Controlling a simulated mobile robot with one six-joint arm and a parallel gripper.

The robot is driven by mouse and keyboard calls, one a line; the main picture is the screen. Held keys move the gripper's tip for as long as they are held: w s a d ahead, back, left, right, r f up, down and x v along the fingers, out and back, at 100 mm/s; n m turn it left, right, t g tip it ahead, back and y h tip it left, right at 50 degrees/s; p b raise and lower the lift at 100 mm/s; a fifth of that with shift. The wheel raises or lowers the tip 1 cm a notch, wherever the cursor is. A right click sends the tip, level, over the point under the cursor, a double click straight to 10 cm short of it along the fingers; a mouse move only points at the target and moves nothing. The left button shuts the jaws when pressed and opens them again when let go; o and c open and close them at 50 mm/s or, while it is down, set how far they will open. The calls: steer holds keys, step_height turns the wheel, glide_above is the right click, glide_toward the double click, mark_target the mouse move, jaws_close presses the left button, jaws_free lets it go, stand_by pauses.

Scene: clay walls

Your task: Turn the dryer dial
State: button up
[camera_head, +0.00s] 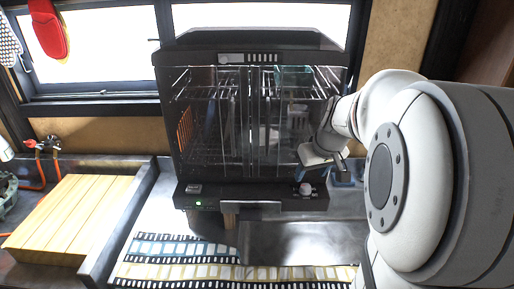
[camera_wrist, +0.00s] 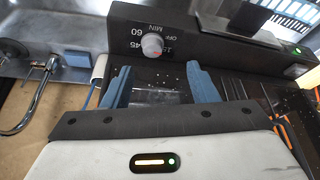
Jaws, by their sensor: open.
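The dryer (camera_head: 250,120) is a dark cabinet with clear doors and racks inside. Its dial (camera_head: 305,189) is a small pale knob at the right end of the lower front panel. In the wrist view the dial (camera_wrist: 152,46) is round and whitish with a reddish mark, beside printed numbers and the words MIN and OFF. My gripper (camera_head: 322,174) is by the dryer's lower right front, close to the dial. In the wrist view my gripper's (camera_wrist: 157,66) blue fingers are spread apart and empty. The dial appears between and beyond the fingertips, with no visible contact.
A green light (camera_head: 197,207) glows at the panel's left end. A wooden slatted board (camera_head: 65,215) lies at the left. A patterned mat (camera_head: 190,262) covers the counter in front. A curved metal tap (camera_wrist: 40,95) shows at the left of the wrist view.

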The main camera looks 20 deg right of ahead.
mark_target(305, 186)
steer(key=shift+w+d+f, duration=0.6)
steer(key=shift+d+f, duration=0.05)
steer(key=p+x, duration=0.1)
steer(key=x, duration=0.5)
steer(key=shift+w+f, duration=0.15)
steer(key=shift+f, duration=0.15)
steer(key=shift+a, duration=0.1)
steer(key=shift+c, duration=0.3)
steer(key=c, duration=0.9)
